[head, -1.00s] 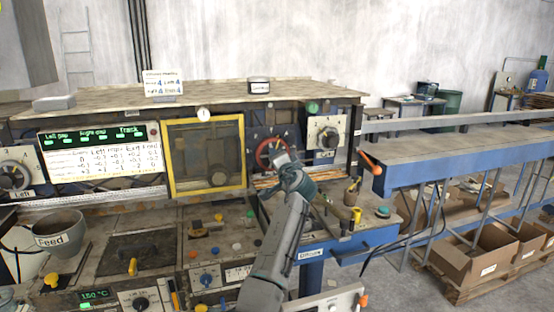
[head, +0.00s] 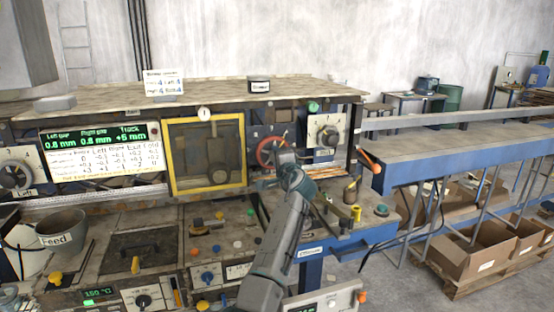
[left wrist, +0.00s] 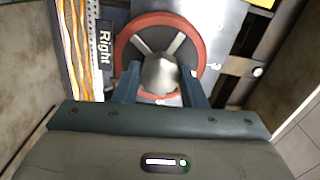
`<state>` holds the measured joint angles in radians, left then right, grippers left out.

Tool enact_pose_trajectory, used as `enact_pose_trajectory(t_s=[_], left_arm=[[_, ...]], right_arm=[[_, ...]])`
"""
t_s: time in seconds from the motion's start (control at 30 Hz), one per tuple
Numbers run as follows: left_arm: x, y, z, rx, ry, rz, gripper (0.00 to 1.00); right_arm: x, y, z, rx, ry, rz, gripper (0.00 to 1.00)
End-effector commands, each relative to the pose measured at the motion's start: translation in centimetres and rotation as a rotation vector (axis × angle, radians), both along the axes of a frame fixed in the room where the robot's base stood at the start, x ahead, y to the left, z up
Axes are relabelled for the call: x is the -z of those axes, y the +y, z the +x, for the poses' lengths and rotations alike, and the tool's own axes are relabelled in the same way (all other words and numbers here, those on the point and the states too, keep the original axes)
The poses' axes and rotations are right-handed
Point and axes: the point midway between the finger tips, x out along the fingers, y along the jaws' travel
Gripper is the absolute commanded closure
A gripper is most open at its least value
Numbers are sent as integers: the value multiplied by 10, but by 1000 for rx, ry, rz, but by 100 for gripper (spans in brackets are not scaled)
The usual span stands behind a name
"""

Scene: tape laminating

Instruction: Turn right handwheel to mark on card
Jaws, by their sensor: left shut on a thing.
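The right handwheel is a red-rimmed wheel (head: 264,152) on the machine's front panel, right of the yellow-framed window. It fills the upper middle of the left wrist view (left wrist: 124,45), beside a "Right" label (left wrist: 104,45). My left gripper (head: 281,158) reaches it from below. In the left wrist view its two blue fingers (left wrist: 160,84) are shut on the grey hub at the wheel's middle. The gripper hides the lower part of the wheel. A white card (head: 163,83) stands on the machine top, its small print hard to read. My right gripper is not in view.
A green-lit display (head: 98,135) reads left gap 0.8 mm, right gap 0.8 mm, track +5 mm. A black-knobbed dial (head: 328,134) sits right of the wheel. An orange-tipped lever (head: 369,160) sticks out beyond it. A grey Feed pot (head: 63,228) stands at left.

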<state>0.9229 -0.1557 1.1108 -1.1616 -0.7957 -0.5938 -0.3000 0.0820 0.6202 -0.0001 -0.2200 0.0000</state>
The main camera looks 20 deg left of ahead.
Motion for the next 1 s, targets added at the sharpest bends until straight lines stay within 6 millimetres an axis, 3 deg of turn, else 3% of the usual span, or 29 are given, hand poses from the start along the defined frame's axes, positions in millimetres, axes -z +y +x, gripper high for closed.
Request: enact_pose_trajectory(t_s=[0.17, 0.2, 0.3, 0.67, 1.0], left_arm=[[3, -1, 0, 1, 4, -3, 85], [3, -1, 0, 1, 4, -3, 54], [3, -1, 0, 0, 3, -2, 41], [2, -4, -4, 1, 0, -2, 41], [7, -37, -51, 3, -1, -6, 41]], right_arm=[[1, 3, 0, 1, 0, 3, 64], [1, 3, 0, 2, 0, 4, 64], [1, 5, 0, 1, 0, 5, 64], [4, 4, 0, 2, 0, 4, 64], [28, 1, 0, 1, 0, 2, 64]])
